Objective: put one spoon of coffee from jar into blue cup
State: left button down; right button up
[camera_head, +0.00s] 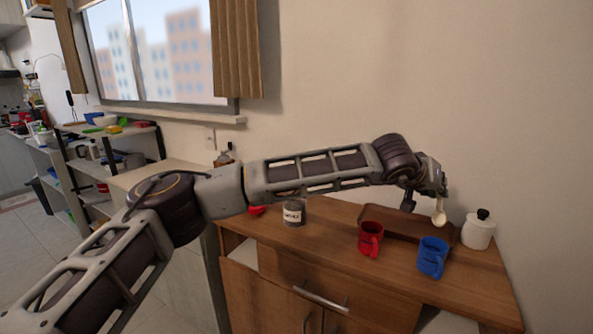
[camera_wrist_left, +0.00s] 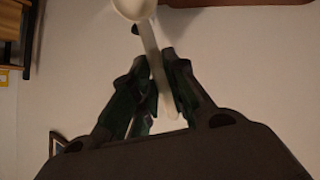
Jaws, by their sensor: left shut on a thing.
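My left gripper (camera_head: 436,192) is shut on a white spoon (camera_head: 439,214) and holds it above the cabinet, behind the blue cup. In the left wrist view, the spoon (camera_wrist_left: 150,55) sits between the fingers (camera_wrist_left: 158,85) with its bowl at the top edge. Whether the spoon holds coffee cannot be told. The blue cup (camera_head: 432,258) stands upright near the right front of the cabinet top. A grey labelled jar (camera_head: 294,213) stands to the left, and a white jar (camera_head: 478,231) with a black knob stands at the right. My right gripper is not in view.
A red cup (camera_head: 370,239) stands left of the blue cup. A brown wooden tray (camera_head: 395,215) lies behind the cups. A red item (camera_head: 257,210) is partly hidden by my left arm. The cabinet top (camera_head: 325,240) is clear between the grey jar and red cup.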

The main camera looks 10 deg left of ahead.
pick_arm(q)
notch_tip(320, 180, up, 2)
jog(key=shift+r+p, duration=0.25)
jog(key=shift+p, duration=0.4)
